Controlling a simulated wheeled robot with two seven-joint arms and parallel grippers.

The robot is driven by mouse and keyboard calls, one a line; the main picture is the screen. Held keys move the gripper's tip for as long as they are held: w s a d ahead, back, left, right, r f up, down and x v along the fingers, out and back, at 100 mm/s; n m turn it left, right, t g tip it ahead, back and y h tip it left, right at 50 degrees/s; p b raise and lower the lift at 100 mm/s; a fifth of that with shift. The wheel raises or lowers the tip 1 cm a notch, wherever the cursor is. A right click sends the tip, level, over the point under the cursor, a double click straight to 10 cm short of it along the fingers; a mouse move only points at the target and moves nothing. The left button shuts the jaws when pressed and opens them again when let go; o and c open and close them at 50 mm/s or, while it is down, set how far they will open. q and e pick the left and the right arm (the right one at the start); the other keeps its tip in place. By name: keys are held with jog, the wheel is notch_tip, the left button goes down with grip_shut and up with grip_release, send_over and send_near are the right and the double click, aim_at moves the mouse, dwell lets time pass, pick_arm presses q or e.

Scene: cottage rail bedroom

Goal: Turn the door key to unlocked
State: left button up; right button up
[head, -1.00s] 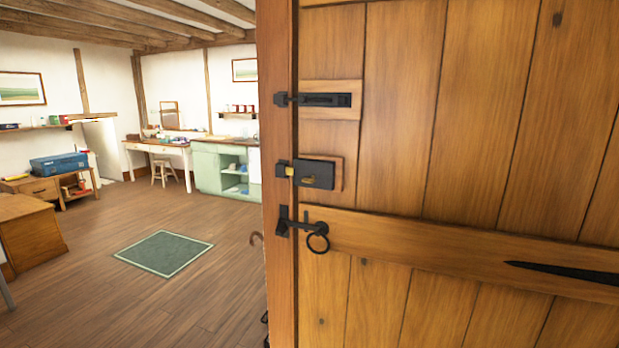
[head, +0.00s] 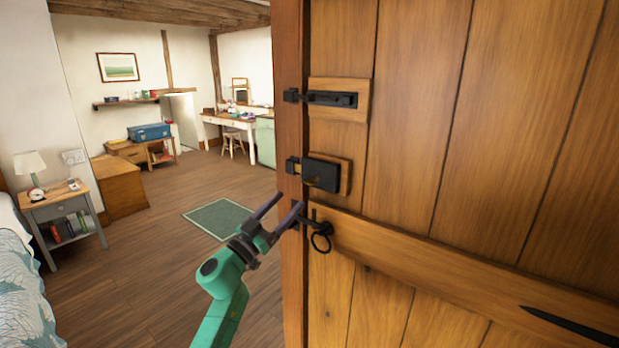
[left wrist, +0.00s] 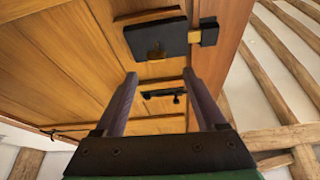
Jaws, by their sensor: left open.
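The door lock is a black box (head: 322,176) on a wooden block on the plank door, with a brass bolt (head: 297,168) at its left side, reaching the black keeper. A small brass key piece shows on the lock's face in the left wrist view (left wrist: 157,54); its exact turn is hard to tell. My left gripper (head: 289,203) is open and empty, below and left of the lock in the head view. In the left wrist view, the lock (left wrist: 155,37) lies beyond the open fingertips (left wrist: 159,73), apart from them. My right gripper is not in view.
A black slide bolt (head: 335,98) is above the lock; a ring latch (head: 320,236) hangs below it, close to my left fingers. The door post (head: 291,270) stands behind the gripper. Open floor with a green rug (head: 223,218) lies left; a bedside table (head: 62,212) stands further left.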

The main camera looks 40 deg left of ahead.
aim_at(310, 181)
pick_arm(q)
jog(key=x, duration=0.3)
jog(key=p+x, duration=0.1)
jog(key=x, duration=0.2)
jog(key=d+x, duration=0.1)
jog(key=x, duration=0.2)
jog(key=shift+p, duration=0.4)
jog(key=shift+w+a, duration=0.2)
jog(key=shift+w, duration=0.2)
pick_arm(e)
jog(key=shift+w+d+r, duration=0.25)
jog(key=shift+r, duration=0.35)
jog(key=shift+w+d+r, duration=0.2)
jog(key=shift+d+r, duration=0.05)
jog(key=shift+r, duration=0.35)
pick_arm(q)
grip_shut()
